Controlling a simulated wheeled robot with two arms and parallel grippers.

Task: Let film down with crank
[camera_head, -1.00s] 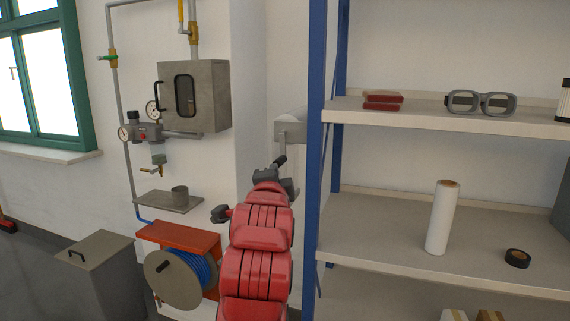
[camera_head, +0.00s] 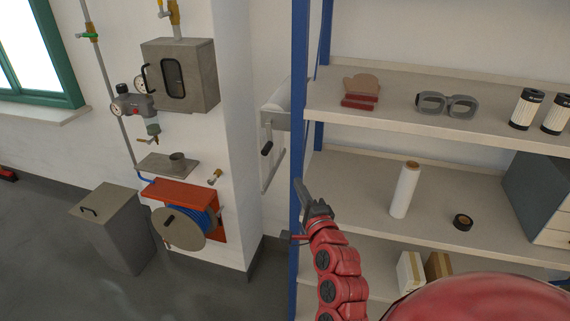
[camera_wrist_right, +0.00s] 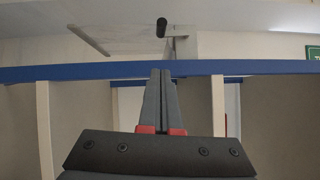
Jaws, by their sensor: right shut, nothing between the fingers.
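The crank (camera_head: 276,160) hangs from a grey bracket (camera_head: 276,118) on the wall, just left of the blue shelf post. Its black grip (camera_head: 266,148) sticks out towards me. A pale roll (camera_head: 279,95), possibly the film, shows only partly behind the post. My right gripper (camera_head: 304,186) is in front of the post, right of the crank and apart from it. In the right wrist view, its fingers (camera_wrist_right: 160,72) are together and empty, with the black grip (camera_wrist_right: 161,27) beyond the blue post. My left gripper is not in view.
The blue post (camera_head: 299,100) stands beside the crank. A hose reel (camera_head: 178,229) and grey bin (camera_head: 112,225) are on the left. Floor between them is open.

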